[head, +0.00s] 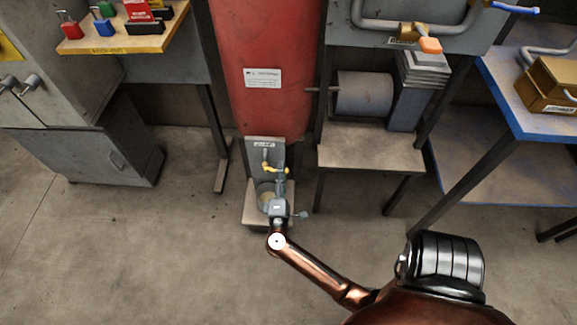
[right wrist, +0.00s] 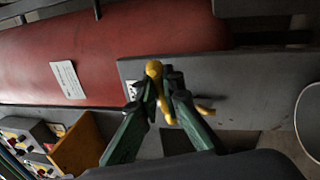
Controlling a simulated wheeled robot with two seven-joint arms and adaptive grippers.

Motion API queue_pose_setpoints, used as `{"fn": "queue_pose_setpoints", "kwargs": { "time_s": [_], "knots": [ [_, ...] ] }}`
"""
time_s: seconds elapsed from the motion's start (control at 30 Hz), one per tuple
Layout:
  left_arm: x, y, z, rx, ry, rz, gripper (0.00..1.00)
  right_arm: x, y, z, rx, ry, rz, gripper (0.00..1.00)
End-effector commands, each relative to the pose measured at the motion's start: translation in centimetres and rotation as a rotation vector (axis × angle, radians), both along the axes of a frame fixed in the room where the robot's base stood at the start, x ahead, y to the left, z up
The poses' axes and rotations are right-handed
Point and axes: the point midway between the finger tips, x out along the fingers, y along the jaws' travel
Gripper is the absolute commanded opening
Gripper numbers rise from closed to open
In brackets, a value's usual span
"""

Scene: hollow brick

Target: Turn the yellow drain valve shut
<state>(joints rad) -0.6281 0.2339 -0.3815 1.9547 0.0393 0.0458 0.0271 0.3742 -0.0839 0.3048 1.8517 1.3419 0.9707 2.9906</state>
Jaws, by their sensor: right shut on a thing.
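The yellow drain valve (head: 284,170) is small and sits on a grey plate (head: 254,162) at the foot of the red tank (head: 268,45). My right gripper (head: 279,178) reaches up to it from the front and partly covers it. In the right wrist view, the two fingers of the gripper (right wrist: 163,90) close around the yellow handle (right wrist: 154,69). Parts of the handle show beyond and between the fingers. The exact angle of the handle is hard to tell. My left gripper is not in view.
A pale container (head: 264,188) stands on a low stand (head: 252,216) under the valve, close to my gripper. A low bench (head: 370,147) stands to the right, a grey cabinet (head: 85,155) to the left. The floor (head: 150,250) in front is clear.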

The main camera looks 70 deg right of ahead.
Motion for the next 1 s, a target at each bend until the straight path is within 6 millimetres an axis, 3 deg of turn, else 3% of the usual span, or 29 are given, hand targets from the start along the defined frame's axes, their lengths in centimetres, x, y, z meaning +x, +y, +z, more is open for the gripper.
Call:
{"fn": "queue_pose_setpoints", "kwargs": {
  "time_s": [0.37,0.4,0.63,1.0],
  "knots": [
    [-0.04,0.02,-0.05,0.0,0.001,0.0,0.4,-0.62,-0.13,-0.4,0.003,0.004,-0.014,0.0],
    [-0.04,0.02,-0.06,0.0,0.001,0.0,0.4,-0.63,-0.13,-0.41,0.003,0.004,-0.014,0.09],
    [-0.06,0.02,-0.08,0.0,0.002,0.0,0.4,-0.48,-0.12,-0.3,0.002,0.002,-0.013,0.25],
    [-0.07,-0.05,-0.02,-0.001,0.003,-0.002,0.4,-0.2,0.0,0.43,0.001,-0.001,-0.007,0.26]
  ]
}}
